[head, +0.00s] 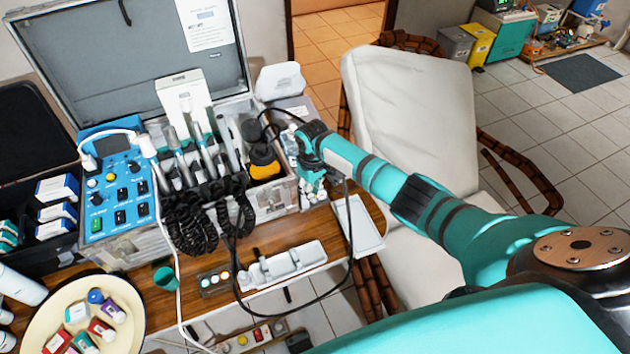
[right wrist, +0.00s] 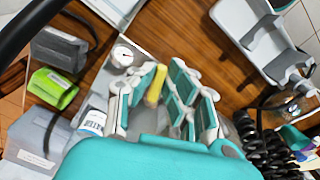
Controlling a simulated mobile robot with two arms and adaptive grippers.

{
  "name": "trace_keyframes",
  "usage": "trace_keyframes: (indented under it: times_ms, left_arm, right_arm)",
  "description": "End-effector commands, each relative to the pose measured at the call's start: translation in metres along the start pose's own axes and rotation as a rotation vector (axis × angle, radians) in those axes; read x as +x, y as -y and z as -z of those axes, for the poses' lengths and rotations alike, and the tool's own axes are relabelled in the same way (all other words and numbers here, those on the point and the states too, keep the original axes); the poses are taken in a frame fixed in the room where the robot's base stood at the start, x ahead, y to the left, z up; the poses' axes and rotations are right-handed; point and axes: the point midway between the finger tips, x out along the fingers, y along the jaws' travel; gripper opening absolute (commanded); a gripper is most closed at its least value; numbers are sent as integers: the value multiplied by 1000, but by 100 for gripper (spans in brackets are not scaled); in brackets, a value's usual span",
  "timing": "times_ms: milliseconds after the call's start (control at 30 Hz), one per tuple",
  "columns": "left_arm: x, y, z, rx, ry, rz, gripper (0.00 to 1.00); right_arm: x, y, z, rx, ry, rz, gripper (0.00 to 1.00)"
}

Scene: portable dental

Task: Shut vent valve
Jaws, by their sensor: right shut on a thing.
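My right gripper (head: 312,178) reaches in from the right in the head view, at the right end of the open dental case, by its bottles and small fittings. In the right wrist view, its fingers (right wrist: 155,98) are closed around a yellow lever (right wrist: 154,86), which appears to be the vent valve handle. The valve body is hidden behind the fingers, and I cannot tell the lever's exact angle to its pipe. A round white gauge (right wrist: 126,54) sits just beside the fingers. The lever cannot be made out in the head view. My left gripper is not in view.
The case holds a blue control panel (head: 115,185) and several corded handpieces. A black hose (head: 349,230) loops near my right wrist. A white tray (head: 357,228) lies on the wooden table below. A cream reclining chair (head: 415,120) stands behind my right arm.

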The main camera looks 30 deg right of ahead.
Motion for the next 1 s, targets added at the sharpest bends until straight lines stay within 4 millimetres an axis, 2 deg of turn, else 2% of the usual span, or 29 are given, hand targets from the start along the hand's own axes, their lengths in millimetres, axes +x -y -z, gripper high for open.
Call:
trace_keyframes:
  times_ms: [33, 100, 500, 1000]
  left_arm:
    - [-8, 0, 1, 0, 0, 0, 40]
    - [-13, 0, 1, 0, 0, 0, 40]
    - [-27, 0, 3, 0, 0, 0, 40]
    - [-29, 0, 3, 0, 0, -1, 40]
  right_arm:
    - [-4, 3, 0, 42, 0, 2, 0]
    - [-4, 5, 1, 99, -1, 2, 0]
    - [-2, 13, 3, 328, -2, 1, 0]
    - [-1, 14, 5, 384, -5, 0, 0]
